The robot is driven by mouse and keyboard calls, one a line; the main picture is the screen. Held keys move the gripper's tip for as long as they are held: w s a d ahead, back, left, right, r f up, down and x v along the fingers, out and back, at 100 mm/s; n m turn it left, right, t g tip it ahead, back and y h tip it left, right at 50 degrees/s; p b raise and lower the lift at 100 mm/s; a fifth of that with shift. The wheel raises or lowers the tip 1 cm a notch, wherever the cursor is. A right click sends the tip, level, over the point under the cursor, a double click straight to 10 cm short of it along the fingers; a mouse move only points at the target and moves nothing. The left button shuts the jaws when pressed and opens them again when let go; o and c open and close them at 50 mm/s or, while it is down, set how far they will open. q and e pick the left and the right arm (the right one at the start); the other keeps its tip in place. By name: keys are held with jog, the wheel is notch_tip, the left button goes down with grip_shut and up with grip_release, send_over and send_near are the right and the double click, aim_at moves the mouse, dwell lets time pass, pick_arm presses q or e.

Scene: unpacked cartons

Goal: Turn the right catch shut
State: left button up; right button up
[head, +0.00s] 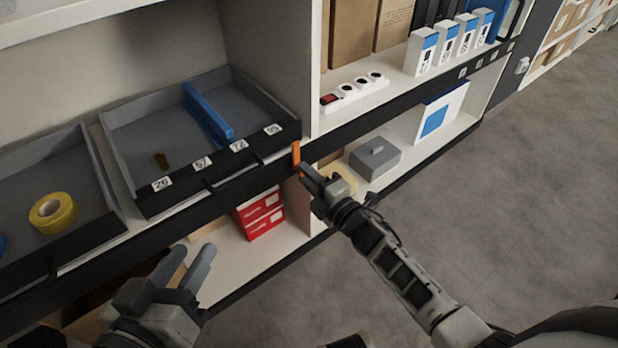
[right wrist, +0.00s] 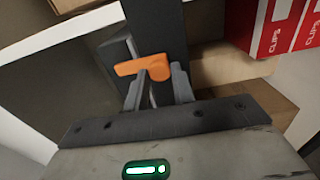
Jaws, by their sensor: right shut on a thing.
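The right catch (head: 296,155) is a small orange lever at the right end of the grey drawer's (head: 206,174) black front. In the head view it stands roughly upright. In the right wrist view the orange catch (right wrist: 143,67) has a rounded hub and an arm reaching left. My right gripper (head: 306,174) is at the catch, shut on it; its fingers also show in the right wrist view (right wrist: 157,88), partly behind the orange piece. My left gripper (head: 183,268) is open and empty, low in front of the shelf and apart from the drawer.
Another drawer at left holds yellow tape (head: 53,211). Red boxes (head: 261,215) and a grey box (head: 375,158) stand on the lower shelf. The floor at right is clear.

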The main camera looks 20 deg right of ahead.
pick_arm(q)
jog(key=shift+r, duration=0.15)
dwell(0.4)
pick_arm(e)
jog(key=o, duration=1)
jog(key=shift+c, duration=0.2)
jog(key=shift+s, duration=0.15)
pick_arm(q)
jog(key=f+p, duration=0.1)
jog(key=a+f+m+g+y+p, duration=0.1)
jog(key=p, duration=0.1)
jog(key=shift+s, duration=0.3)
pick_arm(e)
jog(key=v, duration=1.5)
jog(key=shift+s+d, duration=0.2)
jog(key=shift+s, duration=0.15)
pick_arm(q)
jog(key=shift+w+r, duration=0.15)
jog(key=shift+r, duration=0.1)
